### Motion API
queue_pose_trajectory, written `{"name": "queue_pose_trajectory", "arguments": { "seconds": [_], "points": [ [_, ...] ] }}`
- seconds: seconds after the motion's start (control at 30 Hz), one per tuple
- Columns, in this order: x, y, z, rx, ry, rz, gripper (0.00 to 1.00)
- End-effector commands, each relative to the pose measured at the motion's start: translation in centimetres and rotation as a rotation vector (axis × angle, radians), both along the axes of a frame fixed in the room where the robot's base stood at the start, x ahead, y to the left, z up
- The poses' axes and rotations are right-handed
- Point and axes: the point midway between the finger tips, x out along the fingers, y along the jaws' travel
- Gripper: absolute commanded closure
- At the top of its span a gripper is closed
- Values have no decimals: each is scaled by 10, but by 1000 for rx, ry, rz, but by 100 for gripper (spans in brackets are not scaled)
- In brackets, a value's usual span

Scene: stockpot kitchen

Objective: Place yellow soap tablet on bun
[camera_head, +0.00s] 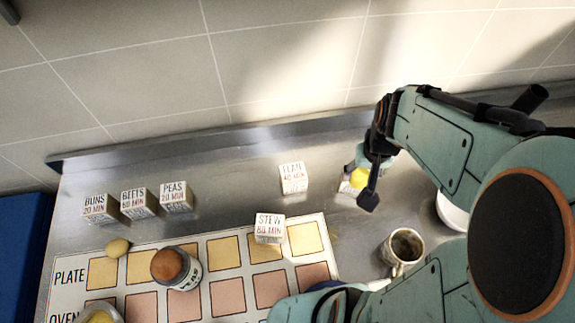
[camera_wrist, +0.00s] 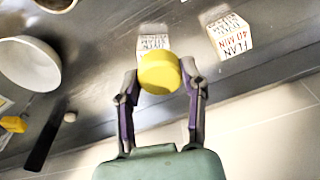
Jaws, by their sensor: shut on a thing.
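The yellow soap tablet (camera_wrist: 158,73) is a round, thick disc between the fingers of my gripper (camera_wrist: 161,80) in the wrist view. My gripper is shut on it. In the head view the soap (camera_head: 359,178) shows partly behind a dark finger of my gripper (camera_head: 365,184), at the right above the steel counter. The bun (camera_head: 168,263) is a round brown thing at the lower left in the head view, on the plate row of the board. It overlaps a white labelled can (camera_head: 189,279); I cannot tell whether it rests on the can. The bun is well left of my gripper.
A lettered block (camera_wrist: 153,36) is close beyond the soap. The flan block (camera_head: 293,177) and stew block (camera_head: 269,228) stand between gripper and bun. Several blocks, including peas (camera_head: 175,196), stand at left. A mug (camera_head: 402,249) and white bowl (camera_wrist: 28,63) are nearby. A wall closes the back.

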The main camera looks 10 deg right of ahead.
Motion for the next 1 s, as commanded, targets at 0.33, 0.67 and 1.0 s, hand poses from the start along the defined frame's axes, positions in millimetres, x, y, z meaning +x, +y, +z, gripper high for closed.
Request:
{"name": "queue_pose_trajectory", "arguments": {
  "seconds": [0.33, 0.67, 1.0],
  "points": [
    [-44, 160, 57, -1, -7, 658, 89],
    [-118, 238, 89, 1, -1, 1212, 89],
    [-135, 268, 87, 0, 6, 1367, 89]
  ]
}}
